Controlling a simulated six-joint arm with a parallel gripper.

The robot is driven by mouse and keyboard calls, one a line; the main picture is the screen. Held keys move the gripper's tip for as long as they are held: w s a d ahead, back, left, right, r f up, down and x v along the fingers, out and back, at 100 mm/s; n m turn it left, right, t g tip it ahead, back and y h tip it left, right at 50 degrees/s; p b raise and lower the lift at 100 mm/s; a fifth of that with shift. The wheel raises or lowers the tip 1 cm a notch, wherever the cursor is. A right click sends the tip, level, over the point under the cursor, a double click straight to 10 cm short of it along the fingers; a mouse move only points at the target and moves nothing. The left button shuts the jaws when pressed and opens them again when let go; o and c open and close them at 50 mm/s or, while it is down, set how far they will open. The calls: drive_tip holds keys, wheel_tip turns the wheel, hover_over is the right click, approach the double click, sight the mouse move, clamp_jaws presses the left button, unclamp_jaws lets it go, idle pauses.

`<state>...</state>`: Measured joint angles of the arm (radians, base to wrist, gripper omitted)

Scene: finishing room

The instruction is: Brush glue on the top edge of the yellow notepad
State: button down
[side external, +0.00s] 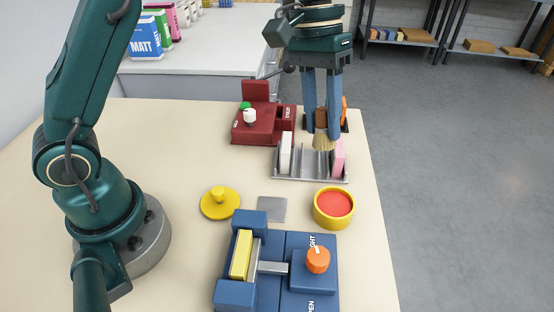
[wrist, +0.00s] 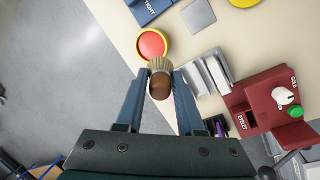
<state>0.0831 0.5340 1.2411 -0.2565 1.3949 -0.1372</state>
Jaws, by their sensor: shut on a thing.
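My gripper (side external: 321,130) is shut on a brush (side external: 323,142) with a brown handle and tan bristles. The bristles point down, and the brush is above the grey metal rack in the side view. In the wrist view the brush (wrist: 160,84) sits between the blue fingers. The yellow notepad (side external: 241,254) stands upright in a blue clamp (side external: 252,218) at the front, away from the brush. A round yellow pot with a red inside (side external: 333,205) stands between rack and clamp; it also shows in the wrist view (wrist: 152,43). A yellow knobbed lid (side external: 220,203) lies left of it.
The metal rack (side external: 312,178) holds a white pad (side external: 286,152) and a pink pad (side external: 339,156). A dark red machine (side external: 262,132) with green and white knobs stands behind. A grey plate (side external: 272,209) lies near the clamp, whose orange knob (side external: 318,260) stands up.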

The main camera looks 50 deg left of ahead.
drive_tip(key=shift+m+g+h, duration=0.3)
drive_tip(key=shift+m+h, duration=0.2)
drive_tip(key=shift+m, duration=0.1)
drive_tip(key=shift+w+d+r+x, duration=0.1)
drive_tip(key=shift+d+x, duration=0.15)
drive_tip(key=shift+x, duration=1.3)
drive_tip(key=shift+w+d+r+x, duration=0.1)
drive_tip(key=shift+d+x, duration=0.15)
drive_tip(key=shift+x, duration=1.35)
drive_tip(key=shift+d+r+x, duration=0.1)
drive_tip(key=shift+d+x, duration=0.1)
drive_tip(key=shift+x, duration=1.35)
drive_tip(key=shift+f, duration=0.85)
wheel_tip(320, 180, up, 7)
